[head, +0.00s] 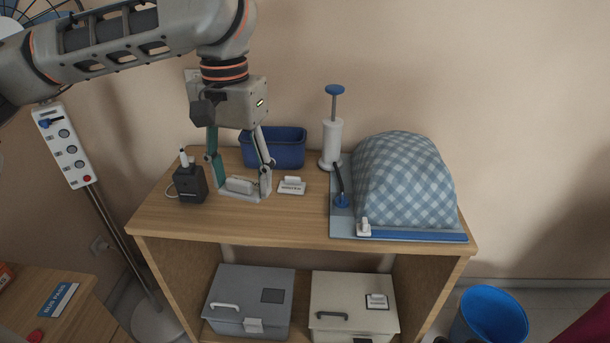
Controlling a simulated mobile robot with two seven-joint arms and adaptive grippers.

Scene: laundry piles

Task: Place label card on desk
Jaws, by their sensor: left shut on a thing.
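A small white label card (292,187) with dark lettering and a pale grip on top lies on the wooden desk (290,221), just right of my left gripper. My left gripper (243,190) is low over the desk, between the black box and that card. It is shut on a small pale block-like piece (239,185). The fingers partly hide this piece, and I cannot tell if it is a second label card or whether it touches the desk. My right gripper is not in view.
On the desk are a black box (190,184), a blue bin (285,150), a white pump-like stand (331,143) and a checked cloth dome (405,182) on a blue board. A grey box (245,290) and a cream box (340,296) sit below. The desk's front left is clear.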

